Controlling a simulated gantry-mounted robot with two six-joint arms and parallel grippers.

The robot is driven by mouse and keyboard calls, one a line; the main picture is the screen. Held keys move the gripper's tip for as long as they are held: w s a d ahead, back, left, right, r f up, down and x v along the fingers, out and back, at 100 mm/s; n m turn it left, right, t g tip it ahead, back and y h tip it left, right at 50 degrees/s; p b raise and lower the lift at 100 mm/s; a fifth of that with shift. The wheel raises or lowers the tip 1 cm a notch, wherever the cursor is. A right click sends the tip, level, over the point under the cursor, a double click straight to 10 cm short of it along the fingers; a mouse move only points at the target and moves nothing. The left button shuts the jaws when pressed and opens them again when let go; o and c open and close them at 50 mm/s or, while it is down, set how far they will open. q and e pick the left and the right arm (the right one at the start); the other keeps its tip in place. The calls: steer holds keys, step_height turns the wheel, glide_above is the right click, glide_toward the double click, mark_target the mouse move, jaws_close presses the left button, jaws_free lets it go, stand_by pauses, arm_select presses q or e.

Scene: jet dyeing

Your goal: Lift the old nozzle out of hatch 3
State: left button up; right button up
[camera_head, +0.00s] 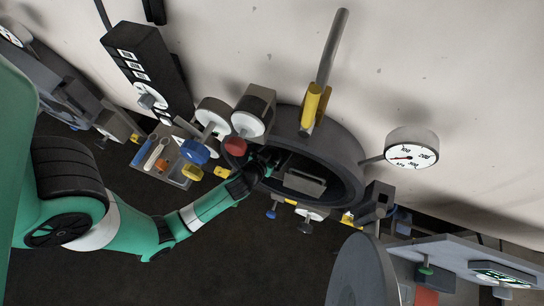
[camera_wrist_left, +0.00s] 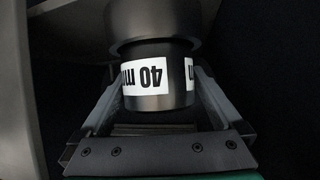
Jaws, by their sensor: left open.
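The old nozzle (camera_wrist_left: 158,78) is a dark, stepped cylinder with a white label reading "40 m…", upside down in the left wrist view. My left gripper (camera_wrist_left: 155,92) is open, with one finger on each side of the nozzle's labelled part. Whether the fingers touch it I cannot tell. In the head view my left gripper (camera_head: 266,160) reaches into the left side of the round dark hatch (camera_head: 345,150). The nozzle cannot be made out there. My right gripper is not in view.
A grey rectangular block (camera_head: 304,182) lies inside the hatch opening, right of my gripper. A yellow-handled lever (camera_head: 313,103) stands above the rim. Gauges and a blue knob (camera_head: 195,151) crowd the left side. A dial gauge (camera_head: 411,150) is at right; a round grey disc (camera_head: 360,275) is below.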

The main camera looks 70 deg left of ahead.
arm_select(q)
jaws_close()
stand_by(0.3)
steer(key=shift+r, duration=0.15)
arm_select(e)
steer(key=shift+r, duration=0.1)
